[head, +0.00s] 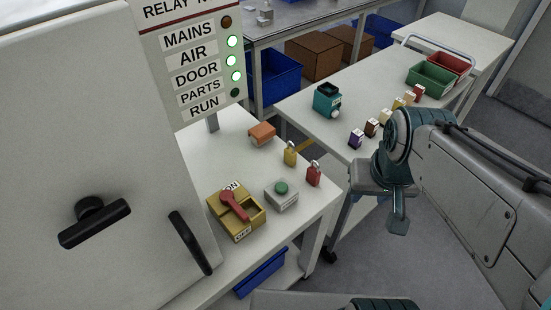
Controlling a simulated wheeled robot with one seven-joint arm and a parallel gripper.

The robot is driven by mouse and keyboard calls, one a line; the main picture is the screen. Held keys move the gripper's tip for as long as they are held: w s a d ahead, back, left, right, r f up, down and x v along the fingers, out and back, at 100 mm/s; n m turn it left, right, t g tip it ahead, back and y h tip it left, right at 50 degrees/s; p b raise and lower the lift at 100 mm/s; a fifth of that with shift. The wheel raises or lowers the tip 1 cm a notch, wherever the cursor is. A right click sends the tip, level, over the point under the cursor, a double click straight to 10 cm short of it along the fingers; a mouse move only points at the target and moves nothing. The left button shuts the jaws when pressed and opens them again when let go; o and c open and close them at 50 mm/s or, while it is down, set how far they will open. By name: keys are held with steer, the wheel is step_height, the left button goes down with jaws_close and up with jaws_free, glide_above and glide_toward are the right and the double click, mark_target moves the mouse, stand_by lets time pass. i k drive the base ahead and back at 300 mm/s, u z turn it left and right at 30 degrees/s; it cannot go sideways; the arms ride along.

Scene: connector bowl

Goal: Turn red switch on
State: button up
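The red switch (235,205) is a red lever on a yellow box (253,218) on the near white table. The box has an ON label at its far edge and an OFF label at its near edge. The lever lies slantwise between the labels, its rounded part nearer ON and its thin end nearer OFF; I cannot tell its setting for certain. My gripper (397,222) points down over the floor gap, well to the right of the switch and apart from it. Its finger opening is not clear, and nothing shows in it.
A green button box (281,194), red padlock (313,174), yellow padlock (290,155) and orange block (262,134) stand beside the switch. A grey cabinet door (75,130) rises at left.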

mark_target(226, 197)
steer(key=k, duration=0.5)
steer(key=u, duration=1)
steer(key=i, duration=0.4)
steer(key=z, duration=0.15)
